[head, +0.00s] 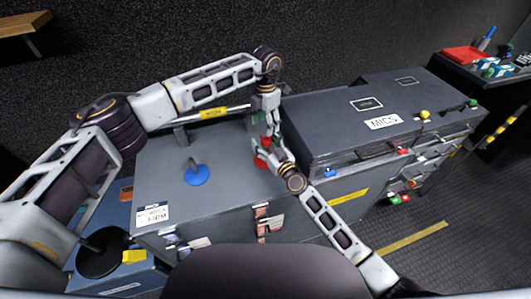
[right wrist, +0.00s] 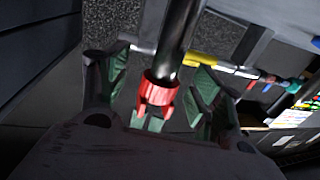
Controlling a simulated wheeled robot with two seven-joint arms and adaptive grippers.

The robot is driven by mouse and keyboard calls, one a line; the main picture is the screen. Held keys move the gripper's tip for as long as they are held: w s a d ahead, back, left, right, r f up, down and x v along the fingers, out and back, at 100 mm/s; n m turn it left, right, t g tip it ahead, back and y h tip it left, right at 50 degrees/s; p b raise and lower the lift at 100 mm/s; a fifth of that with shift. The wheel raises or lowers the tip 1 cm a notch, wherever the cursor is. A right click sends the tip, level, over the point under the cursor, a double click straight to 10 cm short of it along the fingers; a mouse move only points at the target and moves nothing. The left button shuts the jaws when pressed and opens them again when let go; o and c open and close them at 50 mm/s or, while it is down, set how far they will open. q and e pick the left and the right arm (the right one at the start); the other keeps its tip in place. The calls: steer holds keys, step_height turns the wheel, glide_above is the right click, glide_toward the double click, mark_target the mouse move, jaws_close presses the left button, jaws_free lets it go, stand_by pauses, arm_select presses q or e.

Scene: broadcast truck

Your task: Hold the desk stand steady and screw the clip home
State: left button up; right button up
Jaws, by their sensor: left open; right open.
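The desk stand stands on the grey case top in the head view; its red base (head: 261,161) shows in part, and my grippers hide most of the rest. In the right wrist view a black rod (right wrist: 178,40) ends in a red pronged clip (right wrist: 160,92). The clip sits between the spread green fingers of my right gripper (right wrist: 163,80), and I see no firm grip. In the head view my left gripper (head: 266,126) is open at the stand from above, and my right gripper (head: 272,146) is open close below it. Whether the left fingers touch the stand is hidden.
A blue round stand (head: 196,175) is on the case top (head: 160,165) to the left. A taller dark case labelled MICS (head: 345,130) rises close to the right of the grippers. A black side table (head: 470,75) holds a red tray (head: 465,55). The left part of the case top has free room.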

steer(key=shift+w, duration=0.1)
stand_by(0.3)
jaws_close()
arm_select(q)
steer(key=o, duration=0.6)
steer(key=shift+c, duration=0.2)
steer(key=shift+r, duration=0.15)
step_height(320, 180, up, 12)
stand_by(0.6)
arm_select(e)
steer(key=shift+c, duration=1.1)
jaws_free()
